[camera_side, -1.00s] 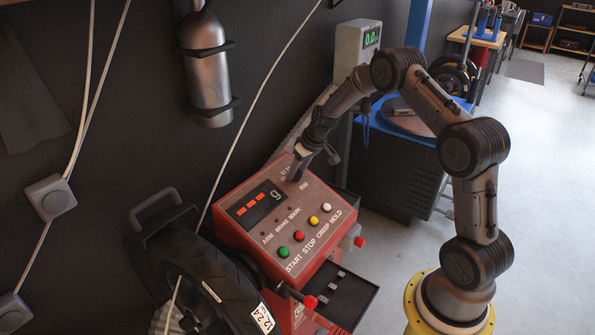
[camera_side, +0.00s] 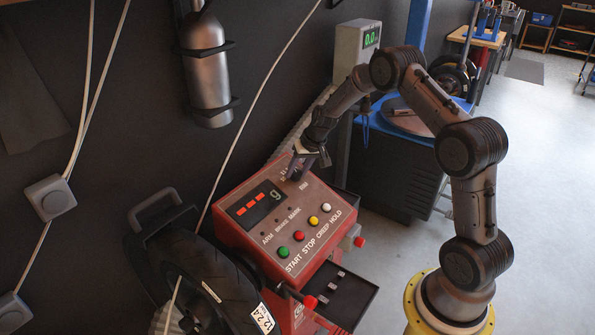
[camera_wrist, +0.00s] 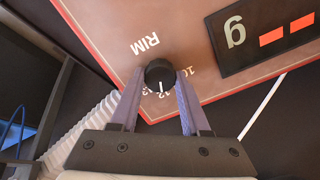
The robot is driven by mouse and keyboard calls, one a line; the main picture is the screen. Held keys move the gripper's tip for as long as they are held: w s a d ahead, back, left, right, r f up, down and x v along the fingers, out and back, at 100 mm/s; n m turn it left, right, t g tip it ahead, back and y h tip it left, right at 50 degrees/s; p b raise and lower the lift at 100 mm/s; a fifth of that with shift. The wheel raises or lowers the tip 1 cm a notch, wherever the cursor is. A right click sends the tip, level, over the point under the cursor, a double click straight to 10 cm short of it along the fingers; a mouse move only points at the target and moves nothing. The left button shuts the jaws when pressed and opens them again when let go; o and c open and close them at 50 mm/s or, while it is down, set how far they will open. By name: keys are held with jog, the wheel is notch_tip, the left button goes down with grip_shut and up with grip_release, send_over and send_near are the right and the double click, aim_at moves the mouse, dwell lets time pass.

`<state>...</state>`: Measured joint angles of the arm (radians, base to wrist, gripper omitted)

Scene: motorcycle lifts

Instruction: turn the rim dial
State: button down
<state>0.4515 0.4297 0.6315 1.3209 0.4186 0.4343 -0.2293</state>
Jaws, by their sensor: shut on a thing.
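The rim dial (camera_wrist: 160,74) is a round black knob with a white pointer line, on the red panel beside the printed word RIM. In the wrist view the pointer aims toward the bottom of the picture, near the printed 12. My gripper (camera_wrist: 161,80) is shut on the dial, one purple-grey finger on each side of it. In the side view my gripper (camera_side: 298,172) is at the upper corner of the red control box (camera_side: 262,235), and its fingers hide the dial. Part of the number scale is hidden by the fingers.
The box has a red-lit display (camera_side: 257,204) and green, red, yellow and white buttons along its front. A black tray (camera_side: 345,298) sits at its right. A tyre (camera_side: 215,275) stands at the left. A blue-topped machine (camera_side: 395,170) stands behind, near my arm.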

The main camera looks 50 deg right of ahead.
jog(key=shift+r, duration=0.1)
jog(key=shift+c, duration=1.9)
grip_release()
jog(key=v, duration=1.3)
jog(key=shift+s+r, duration=0.15)
jog(key=shift+r, duration=0.2)
